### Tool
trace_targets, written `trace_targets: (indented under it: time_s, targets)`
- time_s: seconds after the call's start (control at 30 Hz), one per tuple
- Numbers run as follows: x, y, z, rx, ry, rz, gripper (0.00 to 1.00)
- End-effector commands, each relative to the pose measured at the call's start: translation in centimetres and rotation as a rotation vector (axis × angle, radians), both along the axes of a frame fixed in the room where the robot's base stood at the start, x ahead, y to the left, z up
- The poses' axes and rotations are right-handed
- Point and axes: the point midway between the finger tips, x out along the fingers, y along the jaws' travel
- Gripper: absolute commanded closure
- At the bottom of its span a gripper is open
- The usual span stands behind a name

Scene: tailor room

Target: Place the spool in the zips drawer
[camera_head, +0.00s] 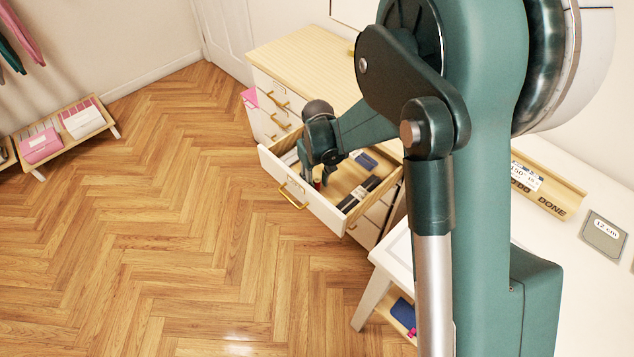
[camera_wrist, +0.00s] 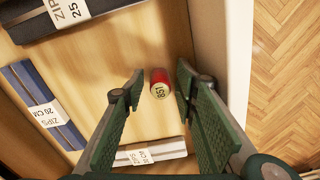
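The zips drawer (camera_head: 322,208) is pulled out of the white chest, and its wooden floor (camera_wrist: 120,55) shows in the wrist view. The spool (camera_wrist: 160,84) is a small red cylinder with a pale end marked 851. It is inside the drawer near the drawer wall and shows as a small red spot in the head view (camera_head: 317,185). My gripper (camera_wrist: 160,82) reaches down into the drawer (camera_head: 313,180). Its fingers are open on either side of the spool, with narrow gaps visible. Whether the spool's base fully rests on the floor is hard to tell.
Zip packs lie in the drawer: a black one (camera_wrist: 40,18), a blue one (camera_wrist: 45,105) and a pale-labelled one (camera_wrist: 150,152).

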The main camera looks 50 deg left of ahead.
Motion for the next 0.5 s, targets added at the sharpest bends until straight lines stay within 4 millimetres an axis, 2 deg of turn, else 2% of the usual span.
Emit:
trace_targets:
  time_s: [0.37, 0.5]
  targets:
    - [0.0, 0.0, 0.3, 0.0, 0.0, 0.0, 0.71]
    - [0.0, 0.0, 1.2, 0.0, 0.0, 0.0, 0.71]
